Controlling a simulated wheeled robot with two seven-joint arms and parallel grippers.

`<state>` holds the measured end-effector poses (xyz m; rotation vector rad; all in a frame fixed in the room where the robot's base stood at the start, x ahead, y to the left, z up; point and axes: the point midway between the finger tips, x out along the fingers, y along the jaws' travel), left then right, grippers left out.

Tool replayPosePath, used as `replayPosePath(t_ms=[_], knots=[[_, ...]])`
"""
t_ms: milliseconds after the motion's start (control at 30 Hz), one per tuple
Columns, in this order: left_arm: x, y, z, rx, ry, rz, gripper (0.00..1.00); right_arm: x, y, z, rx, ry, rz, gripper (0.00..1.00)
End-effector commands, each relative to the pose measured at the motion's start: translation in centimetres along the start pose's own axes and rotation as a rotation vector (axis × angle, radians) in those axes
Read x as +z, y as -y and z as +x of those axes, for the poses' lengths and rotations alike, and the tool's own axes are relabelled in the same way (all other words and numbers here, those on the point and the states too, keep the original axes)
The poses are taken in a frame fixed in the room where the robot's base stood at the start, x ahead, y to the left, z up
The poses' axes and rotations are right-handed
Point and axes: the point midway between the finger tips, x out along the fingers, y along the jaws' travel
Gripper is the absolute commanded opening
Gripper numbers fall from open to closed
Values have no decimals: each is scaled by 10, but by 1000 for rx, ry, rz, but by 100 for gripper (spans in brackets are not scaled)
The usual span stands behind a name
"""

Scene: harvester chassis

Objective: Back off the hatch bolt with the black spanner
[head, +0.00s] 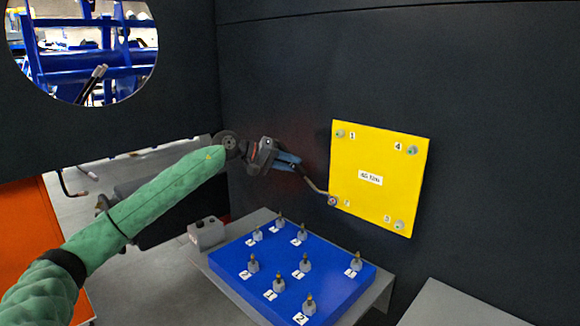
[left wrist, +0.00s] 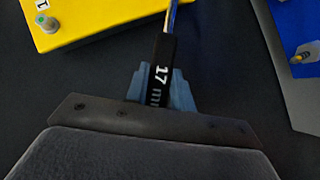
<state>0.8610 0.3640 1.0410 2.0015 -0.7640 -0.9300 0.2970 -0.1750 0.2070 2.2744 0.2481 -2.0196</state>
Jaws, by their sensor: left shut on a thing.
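The yellow hatch (head: 375,180) is on the dark wall, with numbered bolts at its corners. Bolt 1 (head: 341,134) is top left, bolt 4 (head: 412,150) top right, bolt 3 (head: 399,225) lower right. The lower-left bolt (head: 333,201) has the spanner's far end at it; I cannot tell how fully it is seated. My left gripper (head: 290,160) is shut on the spanner's handle, left of the hatch. In the left wrist view the black handle (left wrist: 162,75), marked 17, lies between the blue-grey fingers (left wrist: 163,88). My right gripper is not in view.
A blue board (head: 325,270) with several numbered bolt-like pieces lies on a grey shelf below the hatch. A grey box (head: 206,233) stands at its left. A grey surface (head: 460,305) is at the lower right. A round opening (head: 85,85) is upper left.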

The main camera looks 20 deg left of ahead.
Motion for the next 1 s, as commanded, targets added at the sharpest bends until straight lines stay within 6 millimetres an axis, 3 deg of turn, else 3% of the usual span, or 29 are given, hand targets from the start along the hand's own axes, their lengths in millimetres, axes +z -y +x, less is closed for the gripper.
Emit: replayPosePath(t_ms=[600, 1000], knots=[[1, 22, 2, 77, -1, -93, 0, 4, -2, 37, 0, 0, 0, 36], [0, 22, 0, 87, -1, -106, 0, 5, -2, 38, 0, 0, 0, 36]])
